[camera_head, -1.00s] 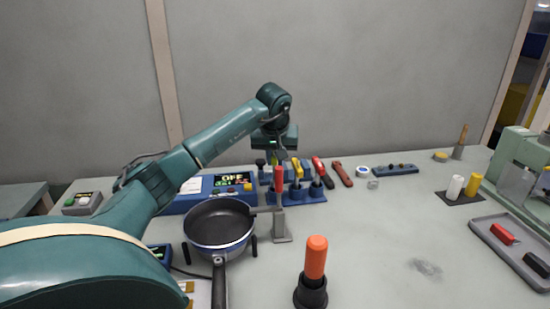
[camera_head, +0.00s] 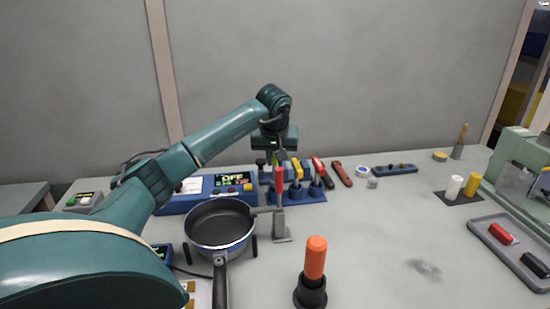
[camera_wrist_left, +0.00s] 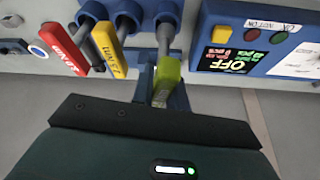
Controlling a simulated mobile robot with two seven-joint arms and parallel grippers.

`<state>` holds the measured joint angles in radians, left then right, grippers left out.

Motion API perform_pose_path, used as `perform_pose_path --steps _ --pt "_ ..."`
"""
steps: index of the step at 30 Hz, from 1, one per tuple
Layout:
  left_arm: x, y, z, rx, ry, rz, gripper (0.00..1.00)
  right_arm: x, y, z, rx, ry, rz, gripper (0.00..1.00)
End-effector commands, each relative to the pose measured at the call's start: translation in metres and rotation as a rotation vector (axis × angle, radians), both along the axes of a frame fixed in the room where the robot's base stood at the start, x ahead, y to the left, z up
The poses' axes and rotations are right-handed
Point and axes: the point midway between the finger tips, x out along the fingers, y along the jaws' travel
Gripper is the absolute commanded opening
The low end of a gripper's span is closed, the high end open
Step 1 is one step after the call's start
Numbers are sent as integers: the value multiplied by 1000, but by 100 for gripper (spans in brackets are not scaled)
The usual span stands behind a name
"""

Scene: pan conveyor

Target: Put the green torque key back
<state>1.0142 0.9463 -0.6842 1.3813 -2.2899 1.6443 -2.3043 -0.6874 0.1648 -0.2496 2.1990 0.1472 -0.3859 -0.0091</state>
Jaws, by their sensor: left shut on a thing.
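The green torque key (camera_wrist_left: 166,78) is held upright between the dark blue fingers of my left gripper (camera_wrist_left: 163,90) in the left wrist view. Its grey shaft runs to a round blue socket (camera_wrist_left: 168,10) of the key rack; I cannot tell whether the tip is seated in it. In the head view, a bit of the green key (camera_head: 274,158) shows below my left gripper (camera_head: 275,155), at the rack's left end. The blue rack (camera_head: 308,196) also holds a yellow key (camera_head: 297,169) and a red key (camera_head: 321,172). My right gripper is out of view.
A blue control box with an OFF display (camera_head: 233,180) stands left of the rack. A dark pan (camera_head: 220,222), a grey stand (camera_head: 281,227) with a red upright handle (camera_head: 278,180) and an orange-handled tool (camera_head: 315,258) are in front. The table's right middle is mostly clear.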

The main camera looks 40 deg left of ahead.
Motion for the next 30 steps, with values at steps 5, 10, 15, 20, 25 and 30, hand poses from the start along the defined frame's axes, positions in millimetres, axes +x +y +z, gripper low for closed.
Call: perform_pose_path --steps 5,10,15,20,25,30 --pt "0 0 -1 0 -1 0 0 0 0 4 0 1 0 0" --pt "0 0 -4 -1 -1 1 0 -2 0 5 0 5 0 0" --pt "0 0 -4 -1 -1 1 0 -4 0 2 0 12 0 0" --pt "0 0 -5 0 -2 1 0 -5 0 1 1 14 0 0" --pt "0 0 -6 0 -2 1 21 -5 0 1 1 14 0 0" --pt "0 0 -7 0 -1 0 35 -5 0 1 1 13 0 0"
